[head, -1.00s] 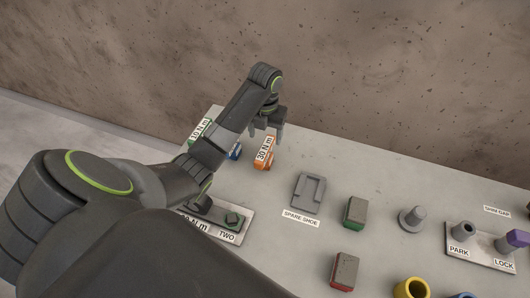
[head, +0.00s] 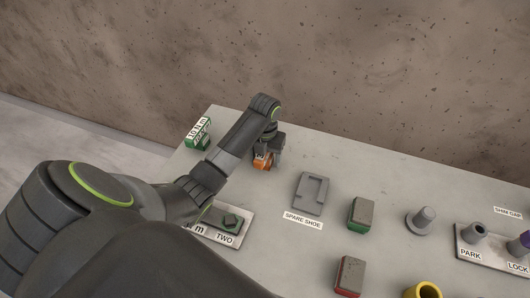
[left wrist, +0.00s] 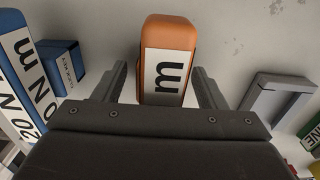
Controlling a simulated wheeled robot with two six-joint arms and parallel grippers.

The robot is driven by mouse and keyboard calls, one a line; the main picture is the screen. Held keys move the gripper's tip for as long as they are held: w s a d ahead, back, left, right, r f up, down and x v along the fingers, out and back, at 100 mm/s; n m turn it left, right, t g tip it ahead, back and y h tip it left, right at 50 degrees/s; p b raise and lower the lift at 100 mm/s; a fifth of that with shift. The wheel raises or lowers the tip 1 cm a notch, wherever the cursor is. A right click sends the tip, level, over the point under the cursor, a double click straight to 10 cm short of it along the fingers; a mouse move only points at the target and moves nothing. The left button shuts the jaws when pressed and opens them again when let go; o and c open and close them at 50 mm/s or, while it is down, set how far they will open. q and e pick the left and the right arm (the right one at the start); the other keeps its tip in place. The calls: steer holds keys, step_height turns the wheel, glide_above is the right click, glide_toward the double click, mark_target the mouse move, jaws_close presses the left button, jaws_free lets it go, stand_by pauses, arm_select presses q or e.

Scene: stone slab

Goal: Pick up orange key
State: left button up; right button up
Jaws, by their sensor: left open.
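The orange key (head: 263,162) stands on the stone slab near its back left in the head view, partly covered by my left gripper (head: 270,153). In the left wrist view the orange key (left wrist: 169,50), with a white label showing an "m", lies between the two fingers of my open left gripper (left wrist: 160,72). Gaps show on both sides, so the fingers do not appear to be pressing on it. My right gripper is not in view.
A green key (head: 198,134) labelled 10 N m stands to the left. A blue key (left wrist: 18,70) and blue block (left wrist: 62,62) are left in the wrist view. A grey spare shoe tray (head: 311,193) lies right, with a green-and-grey block (head: 361,213) beyond.

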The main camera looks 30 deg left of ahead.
arm_select(q)
steer(key=shift+w, duration=0.1)
jaws_close()
stand_by(0.4)
